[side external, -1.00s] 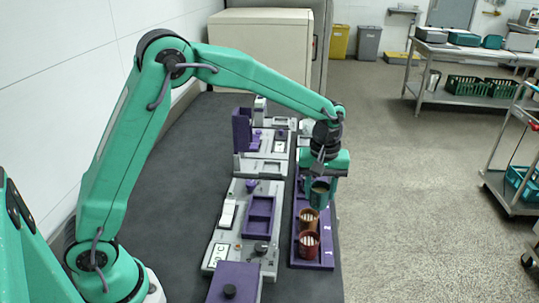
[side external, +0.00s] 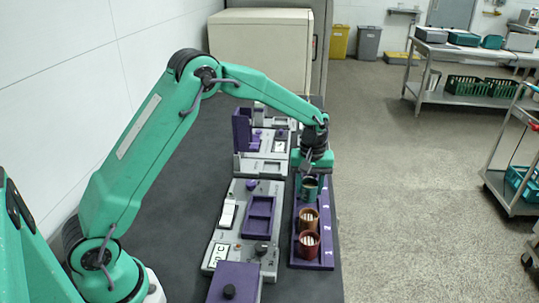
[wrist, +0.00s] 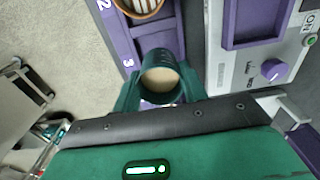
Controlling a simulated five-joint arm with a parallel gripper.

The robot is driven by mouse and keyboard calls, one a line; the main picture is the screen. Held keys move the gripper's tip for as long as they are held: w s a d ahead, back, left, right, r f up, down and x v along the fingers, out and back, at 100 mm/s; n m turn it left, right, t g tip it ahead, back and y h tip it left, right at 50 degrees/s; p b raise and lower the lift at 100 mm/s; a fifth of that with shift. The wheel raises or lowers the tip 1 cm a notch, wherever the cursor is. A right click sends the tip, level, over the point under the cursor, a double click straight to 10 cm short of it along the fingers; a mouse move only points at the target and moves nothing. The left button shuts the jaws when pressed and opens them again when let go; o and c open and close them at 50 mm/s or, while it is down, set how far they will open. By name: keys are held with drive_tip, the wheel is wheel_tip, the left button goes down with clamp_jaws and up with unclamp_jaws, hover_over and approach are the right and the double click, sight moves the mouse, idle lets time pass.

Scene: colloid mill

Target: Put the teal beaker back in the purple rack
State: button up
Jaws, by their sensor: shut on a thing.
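The teal beaker (side external: 309,188) is upright at the far end of the purple rack (side external: 327,258), near the mark 3. It holds something pale, as the wrist view of the beaker (wrist: 163,82) shows. My gripper (side external: 311,178) is shut on the beaker, one finger on each side of it. In the wrist view the rack (wrist: 119,38) lies under and beyond the beaker. I cannot tell whether the beaker's base is seated in the rack. My gripper's fingers (wrist: 161,95) hide part of the slot.
An orange-brown beaker (side external: 308,219) and a red beaker (side external: 309,244) stand in the rack's nearer places. A grey machine with purple parts (side external: 232,248) stands close along the rack's left side. The dark bench top (side external: 165,215) is clear further left.

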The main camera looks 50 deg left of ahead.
sight(309, 196)
drive_tip(key=shift+f, duration=1.75)
drive_tip(key=shift+f, duration=0.15)
drive_tip(key=o, duration=1)
drive_tip(key=shift+c, duration=0.2)
wheel_tip(309, 196, up, 12)
drive_tip(key=shift+r, duration=0.2)
